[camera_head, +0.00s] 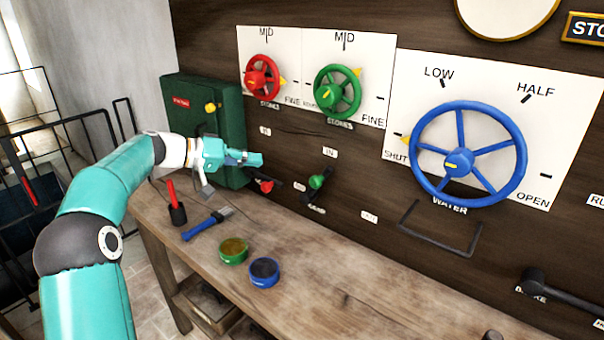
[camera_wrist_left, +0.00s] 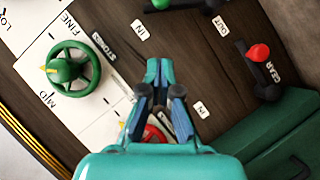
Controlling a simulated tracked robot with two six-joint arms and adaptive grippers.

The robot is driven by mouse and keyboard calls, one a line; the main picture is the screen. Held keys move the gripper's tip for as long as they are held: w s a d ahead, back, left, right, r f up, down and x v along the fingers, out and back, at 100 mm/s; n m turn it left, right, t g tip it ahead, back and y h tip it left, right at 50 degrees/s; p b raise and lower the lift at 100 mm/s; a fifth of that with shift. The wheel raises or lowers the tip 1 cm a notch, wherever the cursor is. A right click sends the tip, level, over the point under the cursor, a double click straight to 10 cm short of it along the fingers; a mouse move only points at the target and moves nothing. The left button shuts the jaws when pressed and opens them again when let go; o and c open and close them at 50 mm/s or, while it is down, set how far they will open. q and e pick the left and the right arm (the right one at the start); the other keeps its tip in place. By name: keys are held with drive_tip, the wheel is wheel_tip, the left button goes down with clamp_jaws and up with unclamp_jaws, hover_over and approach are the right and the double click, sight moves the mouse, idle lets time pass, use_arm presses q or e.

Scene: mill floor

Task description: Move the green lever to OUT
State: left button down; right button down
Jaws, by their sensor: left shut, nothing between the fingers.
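The green lever (camera_head: 316,182) has a green knob on a dark mount on the wooden wall, right of my left gripper. Its knob sits below an IN label (camera_head: 330,152), nearer to it than to the OUT label (camera_head: 369,216) at lower right. In the left wrist view the knob is only partly seen at the top edge (camera_wrist_left: 160,4). My left gripper (camera_head: 252,159) is shut and empty, in front of the wall, up and left of the green lever and apart from it. It also shows in the left wrist view (camera_wrist_left: 161,78). My right gripper is out of view.
A red lever (camera_head: 265,185) is just below my left gripper. Red (camera_head: 262,77), green (camera_head: 337,92) and blue (camera_head: 467,154) wheels are on the wall. A dark handrail (camera_head: 440,248) juts out right of the green lever.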

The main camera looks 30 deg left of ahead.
sight(314, 186)
use_arm(q)
drive_tip(key=s+d+f+p+x, duration=0.1)
drive_tip(key=p+x, duration=0.1)
drive_tip(key=x, duration=1.1)
drive_tip(key=shift+s+d+f+p, duration=0.3)
drive_tip(key=shift+s+p, duration=0.05)
drive_tip(key=shift+p, duration=0.05)
drive_tip(key=shift+d+f+b, duration=0.15)
drive_tip(key=shift+d+b, duration=0.1)
drive_tip(key=shift+b, duration=0.5)
